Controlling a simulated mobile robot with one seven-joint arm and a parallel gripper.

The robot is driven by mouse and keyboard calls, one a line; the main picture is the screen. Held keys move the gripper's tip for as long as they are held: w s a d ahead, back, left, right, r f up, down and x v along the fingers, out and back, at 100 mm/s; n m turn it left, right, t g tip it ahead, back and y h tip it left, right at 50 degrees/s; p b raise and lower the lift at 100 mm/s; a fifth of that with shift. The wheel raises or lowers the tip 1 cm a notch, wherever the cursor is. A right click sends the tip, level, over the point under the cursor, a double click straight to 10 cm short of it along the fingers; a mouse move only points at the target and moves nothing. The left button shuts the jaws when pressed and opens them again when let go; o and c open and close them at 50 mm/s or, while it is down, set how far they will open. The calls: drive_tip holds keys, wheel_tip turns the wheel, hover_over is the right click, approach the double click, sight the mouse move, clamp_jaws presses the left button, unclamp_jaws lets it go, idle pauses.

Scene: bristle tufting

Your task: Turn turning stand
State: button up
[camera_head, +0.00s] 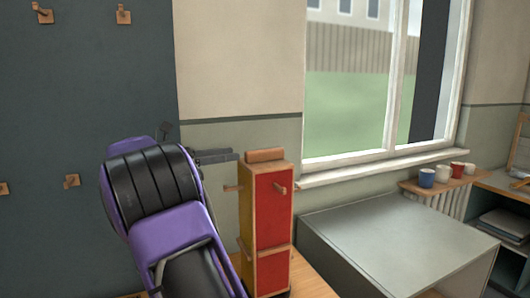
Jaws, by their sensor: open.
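The turning stand (272,212) appears to be the tall upright block with a red face, a yellow face and wooden edges. Wooden pegs stick out from its sides, and a wooden piece (265,155) sits on its top. My gripper (222,156) is dark grey and reaches from behind my purple and black arm, just left of the stand's top. It is open, with nothing seen between its fingers. My arm hides most of the gripper. I cannot tell whether a finger touches the stand.
The stand rests on a wooden surface (312,282). A large grey box-like surface (400,240) is to the right, clear on top. Several mugs (427,177) stand on a wooden shelf below the window. Wooden pegs (72,181) stick out from the dark wall panel at left.

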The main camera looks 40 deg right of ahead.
sight(265, 150)
drive_tip(key=x, duration=1.1)
drive_tip(key=shift+s+b, duration=0.1)
drive_tip(key=shift+b, duration=0.2)
clamp_jaws()
idle(0.8)
